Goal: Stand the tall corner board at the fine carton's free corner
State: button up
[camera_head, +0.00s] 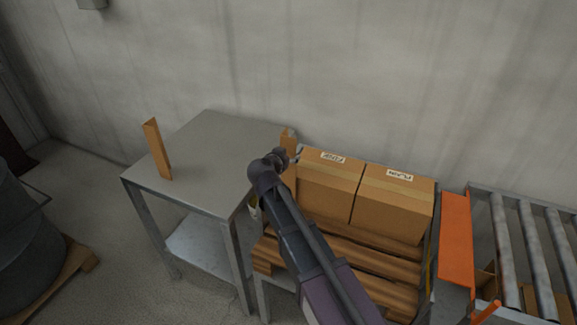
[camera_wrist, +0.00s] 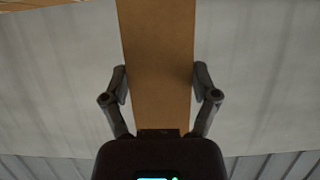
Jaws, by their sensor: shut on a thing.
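My gripper (camera_head: 290,158) is shut on a brown corner board (camera_head: 289,139), which stands roughly upright beside the left carton (camera_head: 328,183). In the wrist view the held board (camera_wrist: 157,45) runs between the two fingers of my gripper (camera_wrist: 160,88). The gripper and arm hide part of the board, so I cannot tell whether it touches the carton or what its foot rests on. The right carton (camera_head: 393,202) sits close beside the left one. Both carton labels are too small to read surely.
The cartons sit on a wooden pallet (camera_head: 375,264). The grey metal table (camera_head: 212,150) stands left of it, mostly bare on top. An orange plate (camera_head: 456,240) and a roller conveyor (camera_head: 505,250) are at the right. A concrete wall (camera_head: 330,70) rises behind.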

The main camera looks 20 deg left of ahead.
jog(key=shift+f+b, duration=0.9)
jog(key=shift+f, duration=0.5)
jog(key=o, duration=1.1)
jog(key=shift+r, duration=0.1)
jog(key=shift+r, duration=0.1)
jog(key=p+v, duration=0.4)
jog(key=v, duration=0.8)
jog(key=shift+p, duration=0.3)
jog(key=shift+d, duration=0.1)
